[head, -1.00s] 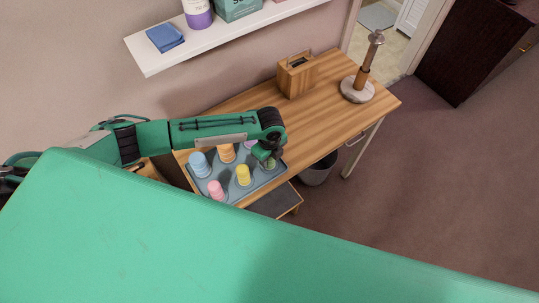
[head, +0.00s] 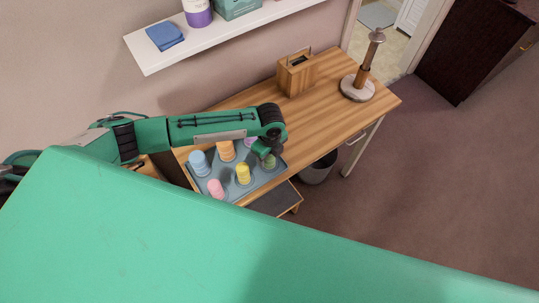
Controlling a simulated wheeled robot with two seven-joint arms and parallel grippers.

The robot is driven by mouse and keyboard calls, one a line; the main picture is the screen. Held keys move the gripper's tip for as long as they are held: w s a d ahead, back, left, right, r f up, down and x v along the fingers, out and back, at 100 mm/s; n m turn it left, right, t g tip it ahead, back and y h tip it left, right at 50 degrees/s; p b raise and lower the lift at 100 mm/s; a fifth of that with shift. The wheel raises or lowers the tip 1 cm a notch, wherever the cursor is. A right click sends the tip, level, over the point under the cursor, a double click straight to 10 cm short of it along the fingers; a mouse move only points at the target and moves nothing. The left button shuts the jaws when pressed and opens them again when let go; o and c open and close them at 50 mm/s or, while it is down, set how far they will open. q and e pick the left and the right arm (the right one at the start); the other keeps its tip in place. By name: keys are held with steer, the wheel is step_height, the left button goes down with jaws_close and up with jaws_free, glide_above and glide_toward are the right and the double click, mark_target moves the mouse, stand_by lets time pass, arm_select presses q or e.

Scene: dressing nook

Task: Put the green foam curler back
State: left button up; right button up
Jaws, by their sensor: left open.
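The green foam curler (head: 269,161) stands upright at the right end of a blue-grey curler tray (head: 261,181) on the wooden table. My left gripper (head: 265,153) is open just above the green curler, pointing down, and partly hides its top. I cannot tell whether the fingers touch it. A blue curler (head: 199,163), an orange curler (head: 226,151), a yellow curler (head: 243,174), a pink curler (head: 215,188) and a purple curler (head: 250,142) also stand in the tray. My right gripper is not in view.
A wooden box (head: 296,75) and a stand with a round pale base (head: 358,88) are at the table's far end. The tabletop (head: 330,110) between them and the tray is clear. A white shelf (head: 220,36) hangs above. A grey bin (head: 318,170) stands on the floor.

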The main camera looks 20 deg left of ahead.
arm_select(q)
step_height(320, 180, up, 11)
steer(key=shift+b, duration=1.15)
